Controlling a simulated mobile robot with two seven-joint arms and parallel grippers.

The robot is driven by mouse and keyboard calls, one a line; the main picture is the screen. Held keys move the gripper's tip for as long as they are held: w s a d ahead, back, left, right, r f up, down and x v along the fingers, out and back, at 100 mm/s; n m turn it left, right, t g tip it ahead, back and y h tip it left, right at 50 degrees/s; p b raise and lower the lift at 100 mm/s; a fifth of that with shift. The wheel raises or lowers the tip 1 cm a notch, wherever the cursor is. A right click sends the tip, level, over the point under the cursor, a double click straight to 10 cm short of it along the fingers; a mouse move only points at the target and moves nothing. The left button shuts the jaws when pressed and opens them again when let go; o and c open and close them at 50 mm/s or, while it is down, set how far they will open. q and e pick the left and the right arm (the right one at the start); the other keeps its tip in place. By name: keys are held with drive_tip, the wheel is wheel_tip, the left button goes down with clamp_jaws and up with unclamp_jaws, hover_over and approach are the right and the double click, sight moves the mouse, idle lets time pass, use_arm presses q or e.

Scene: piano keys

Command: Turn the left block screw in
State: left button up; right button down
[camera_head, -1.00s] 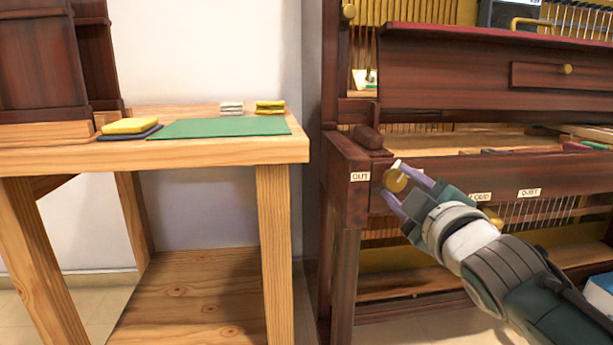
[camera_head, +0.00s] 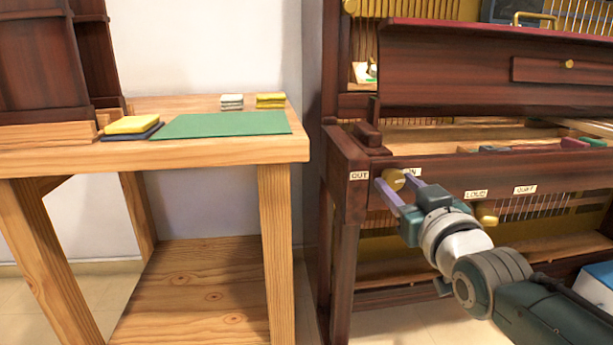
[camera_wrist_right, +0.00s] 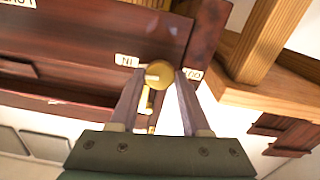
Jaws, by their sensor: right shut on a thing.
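The left block screw (camera_head: 396,179) is a round gold knob on the front of the dark red-brown piano case. It sits between a white OUT label (camera_head: 359,175) on its left and an IN label (camera_head: 412,173) on its right. My right gripper (camera_head: 397,184) reaches in from the lower right, its two purple fingers on either side of the knob and shut on it. The right wrist view also shows the knob (camera_wrist_right: 159,74) between the fingertips, with a gold shaft below it. My left gripper is not in view.
A wooden table (camera_head: 230,151) with a green mat (camera_head: 222,125) and folded yellow cloths stands on the left. A narrow gap separates table and piano.

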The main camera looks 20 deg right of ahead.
drive_tip(key=shift+r+m, duration=0.1)
drive_tip(key=shift+m, duration=0.5)
drive_tip(key=shift+c, duration=1.8)
unclamp_jaws()
